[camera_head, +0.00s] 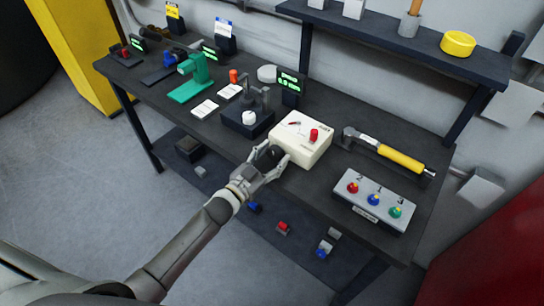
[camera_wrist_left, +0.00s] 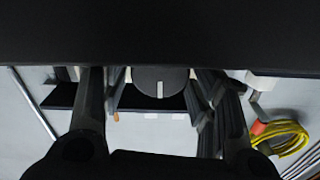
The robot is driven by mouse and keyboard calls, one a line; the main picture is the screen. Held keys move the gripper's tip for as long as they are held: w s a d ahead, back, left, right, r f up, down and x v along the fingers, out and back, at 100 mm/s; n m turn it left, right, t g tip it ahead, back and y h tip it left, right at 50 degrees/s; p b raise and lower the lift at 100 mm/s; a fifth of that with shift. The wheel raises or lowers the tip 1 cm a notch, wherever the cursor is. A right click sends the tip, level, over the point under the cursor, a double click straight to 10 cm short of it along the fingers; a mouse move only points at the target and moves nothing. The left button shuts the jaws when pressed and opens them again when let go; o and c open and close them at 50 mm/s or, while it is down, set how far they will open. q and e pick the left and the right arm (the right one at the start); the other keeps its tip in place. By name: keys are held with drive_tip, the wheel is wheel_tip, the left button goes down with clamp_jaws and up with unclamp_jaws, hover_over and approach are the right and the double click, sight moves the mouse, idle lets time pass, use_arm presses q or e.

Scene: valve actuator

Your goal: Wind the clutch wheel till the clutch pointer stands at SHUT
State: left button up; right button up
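A cream box (camera_head: 308,151) sits on the dark bench with a red knob (camera_head: 314,135) and a small dial plate with a red mark (camera_head: 294,124) on top. The mark is too small to read against any lettering. A black round wheel (camera_head: 267,157) sticks out of the box's front left side. In the left wrist view the wheel (camera_wrist_left: 160,82) is dark with a pale upright line. My left gripper (camera_head: 270,163) has its fingers on either side of the wheel, with a slim gap showing at the left finger. My right gripper is in neither view.
A hammer with a yellow handle (camera_head: 400,158) and a grey box with three coloured buttons (camera_head: 371,201) lie to the right. A black fixture (camera_head: 248,119) and a green device (camera_head: 192,79) stand to the left. An upper shelf (camera_head: 400,40) runs behind.

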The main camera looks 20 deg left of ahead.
use_arm(q)
drive_tip(key=shift+s, duration=0.1)
drive_tip(key=v, duration=1.1)
drive_tip(key=shift+s+a, duration=0.15)
drive_tip(key=shift+s, duration=0.25)
drive_tip(key=s+a+f+n+g+y, duration=0.1)
drive_tip(key=s+a+f+g+y, duration=0.2)
drive_tip(key=f, duration=0.7)
drive_tip(key=s+f+n+g, duration=0.15)
drive_tip(key=s+f, duration=0.35)
drive_tip(key=f, duration=0.5)
drive_tip(key=s+a+f+n+g+y, duration=0.1)
drive_tip(key=s+a+f+g+y, duration=0.2)
drive_tip(key=f, duration=0.8)
drive_tip(key=s+d+f+g, duration=0.2)
drive_tip(key=s+f+g, duration=0.2)
drive_tip(key=s, duration=1)
drive_tip(key=s+d+f+g, duration=0.2)
drive_tip(key=s+f+g, duration=0.2)
drive_tip(key=s+f, duration=0.7)
drive_tip(key=s, duration=0.3)
drive_tip(key=shift+b, duration=0.3)
